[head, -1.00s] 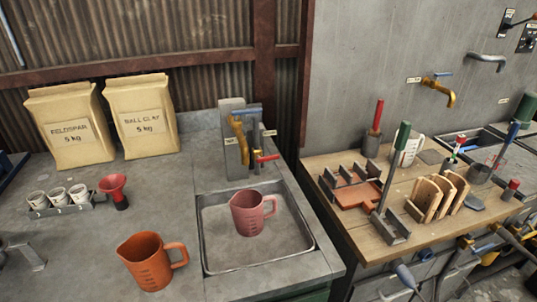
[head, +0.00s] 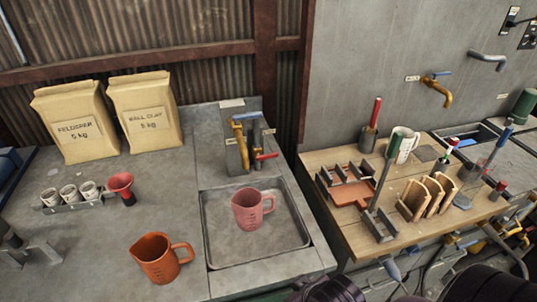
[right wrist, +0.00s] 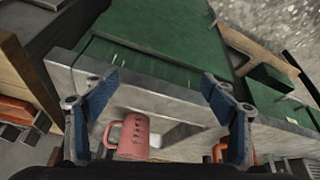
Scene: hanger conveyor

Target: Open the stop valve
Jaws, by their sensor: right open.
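In the head view, a grey post behind the sink carries a brass tap (head: 238,140) with a blue handle. My left gripper is not in view.
A pink jug (head: 248,211) stands in the sink (head: 285,238). An orange jug (head: 157,262) is left of the sink. Two paper bags (head: 74,125) stand at the back left. A wooden bench (head: 365,238) with tools and racks is at right; another tap (head: 437,92) is on the wall.

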